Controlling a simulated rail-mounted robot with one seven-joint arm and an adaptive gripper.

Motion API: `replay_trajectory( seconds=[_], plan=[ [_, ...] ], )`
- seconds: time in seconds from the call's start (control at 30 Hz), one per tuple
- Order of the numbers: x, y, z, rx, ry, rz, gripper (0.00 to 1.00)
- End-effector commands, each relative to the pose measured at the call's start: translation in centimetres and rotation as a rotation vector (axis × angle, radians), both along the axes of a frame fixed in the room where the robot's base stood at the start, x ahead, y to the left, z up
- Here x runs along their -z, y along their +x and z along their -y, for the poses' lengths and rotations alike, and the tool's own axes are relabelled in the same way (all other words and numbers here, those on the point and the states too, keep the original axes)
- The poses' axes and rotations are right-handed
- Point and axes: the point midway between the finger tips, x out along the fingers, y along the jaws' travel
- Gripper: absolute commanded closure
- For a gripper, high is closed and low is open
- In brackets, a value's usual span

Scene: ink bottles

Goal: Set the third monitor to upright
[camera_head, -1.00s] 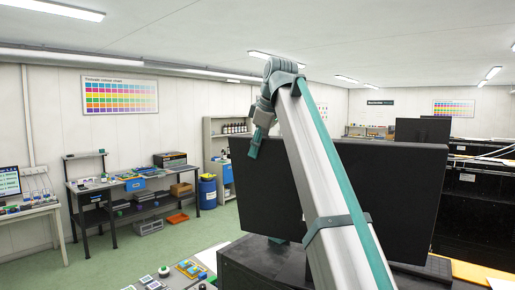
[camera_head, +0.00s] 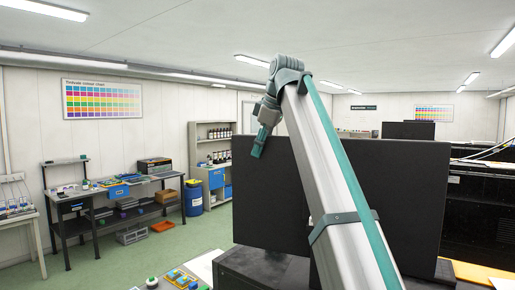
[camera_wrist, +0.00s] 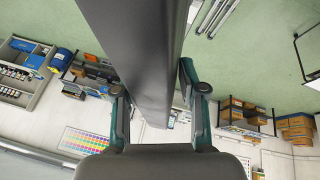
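A large black monitor (camera_head: 390,195) stands in front of me, its back face towards the head view; my arm crosses its middle and hides that part. A second dark monitor (camera_head: 408,130) shows farther back. I cannot tell from the frames which is numbered third. My gripper (camera_head: 259,148) is at the upper left of the near monitor, one teal finger in front of its back face. In the wrist view, a dark slab, seemingly the near monitor's panel (camera_wrist: 135,40), lies between the two fingers, which appear to touch its sides. The screen side is hidden.
The near monitor is above a dark stand (camera_head: 265,268). Small coloured items lie on the table at the lower left. A workbench (camera_head: 115,195), a blue barrel (camera_head: 193,198) and a shelf (camera_head: 208,150) stand along the back wall. Green floor lies clear between.

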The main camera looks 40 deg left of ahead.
Motion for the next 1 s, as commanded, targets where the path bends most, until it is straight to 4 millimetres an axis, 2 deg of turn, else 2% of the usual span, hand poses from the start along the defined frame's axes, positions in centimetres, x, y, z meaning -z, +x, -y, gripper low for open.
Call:
replay_trajectory(
  seconds=[0.03,0.07,0.57,0.77,1.0],
  plan=[
    [0.0,0.3,0.0,0.003,0.0,0.001,0.5],
    [0.0,0.2,0.0,0.004,0.0,0.001,0.46],
    [-0.2,-0.1,0.1,0.001,-0.001,-0.003,0.46],
    [-1.9,-0.3,0.9,0.001,0.0,-0.003,0.46],
    [-5.2,-0.6,2.4,0.001,0.0,-0.002,0.46]
  ],
)
